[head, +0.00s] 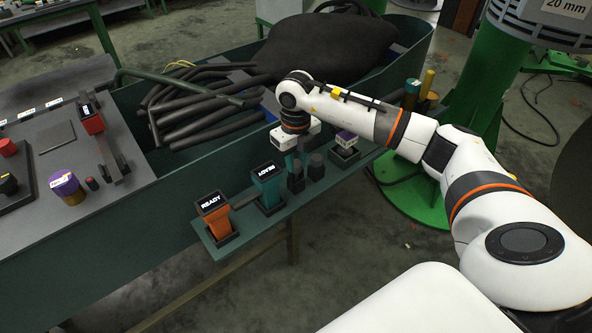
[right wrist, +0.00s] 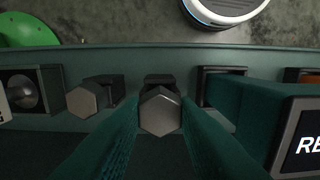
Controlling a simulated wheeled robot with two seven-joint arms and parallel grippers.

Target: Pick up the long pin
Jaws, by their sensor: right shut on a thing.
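My right gripper (head: 298,160) is over the green shelf on the front of the bench, pointing down. In the right wrist view its two green fingers are closed on the sides of a grey hex-headed pin (right wrist: 160,113), which stands at a dark holder on the shelf. The held pin also shows in the head view (head: 296,180). A second hex-headed pin (right wrist: 84,101) stands beside it, apart from the fingers; it shows in the head view too (head: 316,168). The held pin's head looks larger and nearer the wrist camera. Its lower end is hidden. My left gripper is out of view.
On the shelf, a teal block (head: 268,187) and an orange READY block (head: 213,214) stand to the left of the pins in the head view. A purple-and-white piece (head: 345,143) stands to the right. Dark rods (head: 200,120) lie in the trough behind.

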